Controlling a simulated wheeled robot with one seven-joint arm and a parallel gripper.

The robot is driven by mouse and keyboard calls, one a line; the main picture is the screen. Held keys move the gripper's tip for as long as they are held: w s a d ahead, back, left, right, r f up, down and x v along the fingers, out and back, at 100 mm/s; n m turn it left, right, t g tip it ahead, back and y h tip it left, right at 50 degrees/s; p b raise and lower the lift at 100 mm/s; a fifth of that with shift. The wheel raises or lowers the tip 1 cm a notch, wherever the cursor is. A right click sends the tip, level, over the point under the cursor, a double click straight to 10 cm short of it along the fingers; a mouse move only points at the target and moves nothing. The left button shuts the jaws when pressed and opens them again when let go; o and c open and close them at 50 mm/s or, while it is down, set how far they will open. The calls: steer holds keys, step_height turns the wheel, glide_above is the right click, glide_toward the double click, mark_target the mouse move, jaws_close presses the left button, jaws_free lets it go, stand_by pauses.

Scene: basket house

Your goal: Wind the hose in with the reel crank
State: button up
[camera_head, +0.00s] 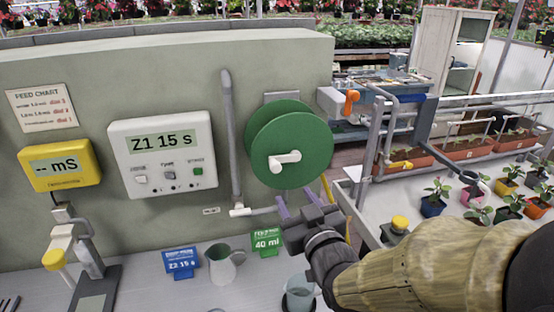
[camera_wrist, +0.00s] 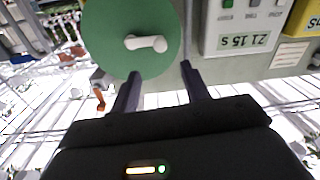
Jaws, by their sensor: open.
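The green hose reel (camera_head: 290,143) is mounted on the grey-green wall, with a white crank handle (camera_head: 285,161) at its middle. In the wrist view the reel (camera_wrist: 115,30) is at the upper left and its crank (camera_wrist: 146,43) lies beyond the fingertips, a little to the left of centre. My gripper (camera_head: 299,205) is open and empty, below and just right of the crank in the head view, apart from it. Its fingers also show in the wrist view (camera_wrist: 158,75). I cannot make out a hose wound on the reel.
A white controller (camera_head: 162,155) reading "Z1 15 s" and a yellow mS meter (camera_head: 60,167) are on the wall at left. A grey pipe (camera_head: 231,140) runs down beside the reel. A pitcher (camera_head: 222,265), a green 40 ml card (camera_head: 267,242) and a cup (camera_head: 298,294) stand on the bench below.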

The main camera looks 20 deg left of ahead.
mark_target(277, 170)
steer(key=p+x, duration=0.5)
steer(key=x, duration=0.8)
steer(key=shift+f, duration=0.1)
jaws_close()
